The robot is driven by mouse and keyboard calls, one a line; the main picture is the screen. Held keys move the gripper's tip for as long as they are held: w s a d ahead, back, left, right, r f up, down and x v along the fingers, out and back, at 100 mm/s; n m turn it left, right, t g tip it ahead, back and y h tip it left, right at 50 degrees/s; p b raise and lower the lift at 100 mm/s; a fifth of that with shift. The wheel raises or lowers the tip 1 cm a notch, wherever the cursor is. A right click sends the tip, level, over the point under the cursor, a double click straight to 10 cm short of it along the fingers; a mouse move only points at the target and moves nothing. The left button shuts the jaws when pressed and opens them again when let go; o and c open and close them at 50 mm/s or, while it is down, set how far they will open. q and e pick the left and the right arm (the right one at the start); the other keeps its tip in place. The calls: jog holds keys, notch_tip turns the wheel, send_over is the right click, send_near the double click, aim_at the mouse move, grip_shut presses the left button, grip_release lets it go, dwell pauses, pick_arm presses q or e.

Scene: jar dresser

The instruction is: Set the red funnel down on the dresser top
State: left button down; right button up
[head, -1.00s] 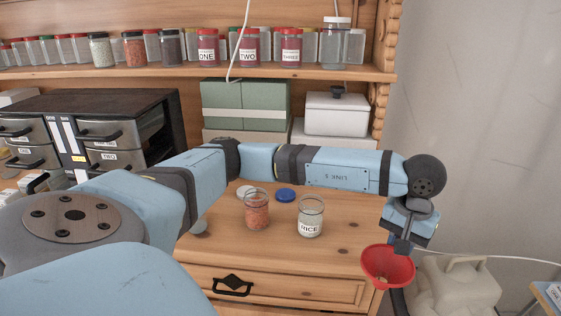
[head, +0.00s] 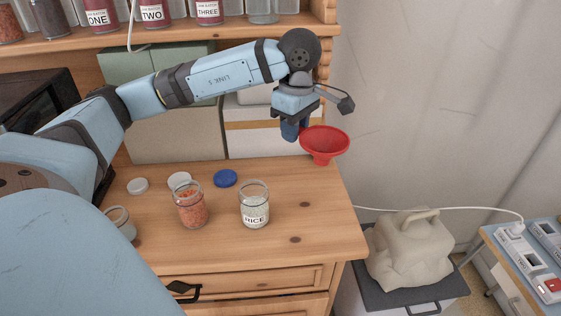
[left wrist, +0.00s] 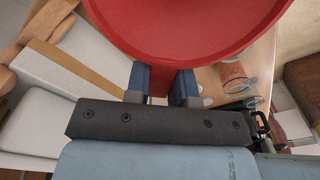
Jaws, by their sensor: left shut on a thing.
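The red funnel (head: 325,143) is held in the air above the right part of the dresser top (head: 270,240), wide mouth up. My left gripper (head: 290,131) is shut on it from the left side in the head view. In the left wrist view the funnel (left wrist: 195,30) fills the top middle, and the blue fingers of the left gripper (left wrist: 163,84) close on its red lower part. The funnel is apart from the wood below it. My right gripper does not show.
A jar of orange grains (head: 191,208), a RICE jar (head: 254,206) and another jar (head: 121,222) stand on the dresser top. A blue lid (head: 225,178) and two white lids lie behind them. The right part is clear. A beige jerrycan (head: 410,250) stands right of the dresser.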

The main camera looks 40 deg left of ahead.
pick_arm(q)
notch_tip(320, 180, down, 14)
jog(key=shift+a+r+p, duration=0.1)
jog(key=shift+r+p, duration=0.1)
jog(key=shift+p, duration=0.65)
jog(key=shift+f, duration=0.1)
jog(key=c, duration=1)
grip_release()
